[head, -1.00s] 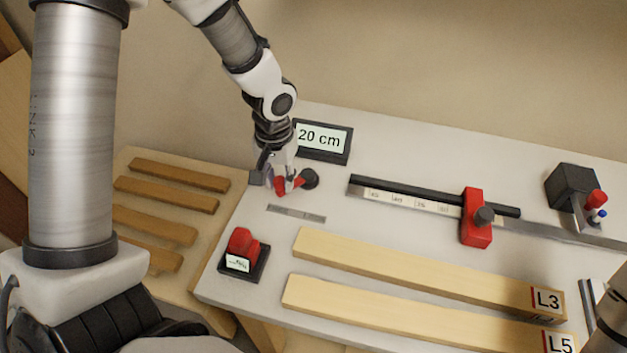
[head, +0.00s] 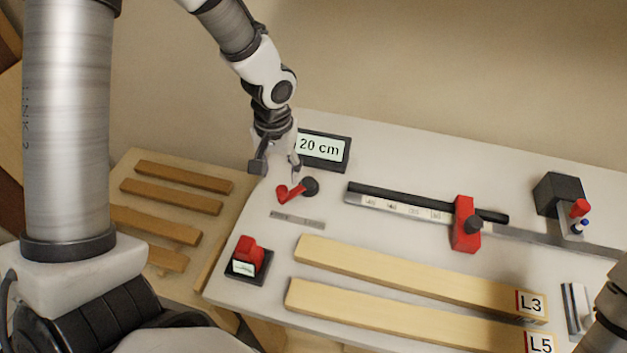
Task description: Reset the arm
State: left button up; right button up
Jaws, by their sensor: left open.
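My left gripper (head: 278,168) is open at the back left of the bench, just above and behind a small red lever (head: 291,193) with a black round knob. The gripper looks apart from the lever, with nothing between its fingers. A display (head: 324,149) reading "20 cm" stands just right of the gripper. Only a part of my right arm shows at the lower right edge; its gripper is out of view.
Boards L3 (head: 415,276) and L5 (head: 400,312) lie at the front. A black-and-steel rail (head: 400,203) carries a red stop (head: 466,224). A red switch (head: 249,258) sits front left. A dark block (head: 558,194) stands right. Wooden strips (head: 170,195) lie on the left-hand table.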

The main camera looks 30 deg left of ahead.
pick_arm(q)
notch_tip(320, 180, up, 3)
jog(key=shift+f+p, duration=0.1)
jog(key=shift+p, duration=0.8)
jog(key=shift+f, duration=0.1)
